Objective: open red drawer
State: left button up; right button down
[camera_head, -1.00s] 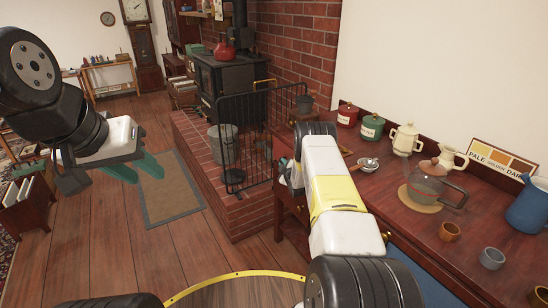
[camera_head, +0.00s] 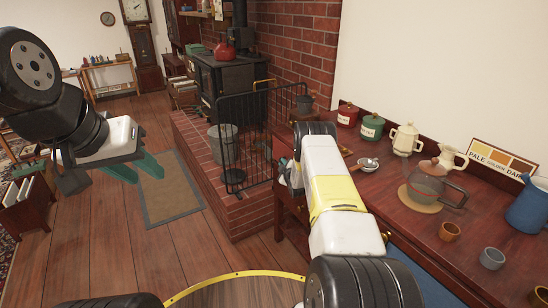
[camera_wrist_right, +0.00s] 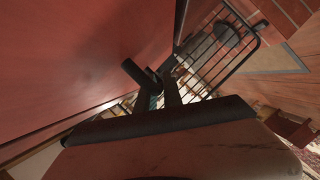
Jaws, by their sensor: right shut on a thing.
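The red-brown sideboard (camera_head: 398,205) stands along the wall at the right in the head view. Its front is mostly hidden behind my right arm. In the right wrist view a broad reddish panel (camera_wrist_right: 75,60) fills the left side, close to my right gripper (camera_wrist_right: 155,82). That gripper's dark fingers are shut on what looks like the drawer handle, small and dark against the panel. No open gap at the drawer can be made out. My left gripper (camera_head: 137,168) has green fingers standing apart, open and empty, above the floor at the left.
On the sideboard top stand red and green canisters (camera_head: 372,127), cream pots (camera_head: 406,139), a glass teapot (camera_head: 427,182), cups (camera_head: 450,232) and a blue jug (camera_head: 528,207). A black fence (camera_head: 247,140) and brick hearth (camera_head: 215,185) stand beyond.

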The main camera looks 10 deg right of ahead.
jog(key=s+a, duration=0.3)
jog(key=a, duration=0.7)
jog(key=s+a, duration=0.4)
jog(key=a, duration=0.5)
jog(key=s+a, duration=0.3)
jog(key=a, duration=0.7)
jog(key=shift+s+a, duration=0.3)
jog(key=shift+s, duration=0.1)
jog(key=c, duration=1.5)
grip_release()
jog(key=v, duration=0.7)
jog(key=shift+s+r, duration=0.1)
jog(key=shift+s, duration=0.3)
jog(key=shift+s, duration=0.1)
